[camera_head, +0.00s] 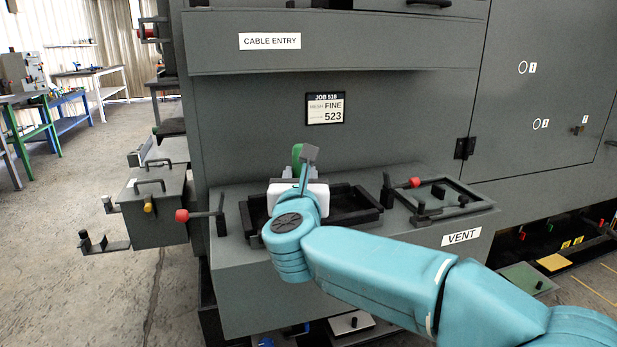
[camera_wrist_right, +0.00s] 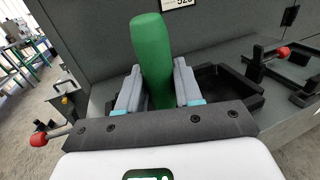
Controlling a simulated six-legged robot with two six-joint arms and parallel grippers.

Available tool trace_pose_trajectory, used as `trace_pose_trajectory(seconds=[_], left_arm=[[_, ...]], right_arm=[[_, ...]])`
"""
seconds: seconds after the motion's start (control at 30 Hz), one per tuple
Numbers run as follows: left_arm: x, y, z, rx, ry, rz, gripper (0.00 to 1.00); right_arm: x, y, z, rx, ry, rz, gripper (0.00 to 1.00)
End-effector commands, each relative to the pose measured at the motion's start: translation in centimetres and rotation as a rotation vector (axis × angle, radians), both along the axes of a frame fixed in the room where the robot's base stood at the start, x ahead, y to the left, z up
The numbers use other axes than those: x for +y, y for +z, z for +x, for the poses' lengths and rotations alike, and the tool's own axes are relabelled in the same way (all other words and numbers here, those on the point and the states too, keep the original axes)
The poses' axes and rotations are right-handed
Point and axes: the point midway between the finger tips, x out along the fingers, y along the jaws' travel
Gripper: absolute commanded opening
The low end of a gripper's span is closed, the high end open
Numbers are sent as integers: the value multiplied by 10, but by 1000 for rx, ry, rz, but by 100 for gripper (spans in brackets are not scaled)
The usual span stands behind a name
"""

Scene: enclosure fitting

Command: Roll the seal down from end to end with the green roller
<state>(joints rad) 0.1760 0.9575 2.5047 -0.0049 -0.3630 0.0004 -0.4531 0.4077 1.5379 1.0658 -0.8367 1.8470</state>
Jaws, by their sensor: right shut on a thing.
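My right gripper (camera_head: 303,165) is shut on the green roller (camera_head: 297,155), above the ledge marked VENT. In the right wrist view, the two grey fingers (camera_wrist_right: 157,70) hold the green roller (camera_wrist_right: 152,45) between them, its rounded end pointing up. A black rectangular frame (camera_head: 362,200) stands on the ledge below and behind my wrist; it also shows in the right wrist view (camera_wrist_right: 247,92). I cannot make out the seal as a separate thing, nor whether the roller touches anything. My left gripper is not in view.
Red-knobbed clamp levers stand left (camera_head: 182,215) and right (camera_head: 414,182) of the black frame. A smaller black holder (camera_head: 452,200) sits at the ledge's right end. The grey cabinet wall (camera_head: 250,125) rises right behind. A grey box (camera_head: 150,205) juts out at left.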

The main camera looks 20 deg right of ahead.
Motion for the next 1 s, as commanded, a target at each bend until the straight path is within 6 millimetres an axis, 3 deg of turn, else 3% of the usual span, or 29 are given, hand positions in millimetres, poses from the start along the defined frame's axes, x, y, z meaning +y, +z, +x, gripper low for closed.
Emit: trace_pose_trajectory(seconds=[1.0], left_arm=[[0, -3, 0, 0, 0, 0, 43]], right_arm=[[40, -3, -1, 3, 0, 1, 1]])
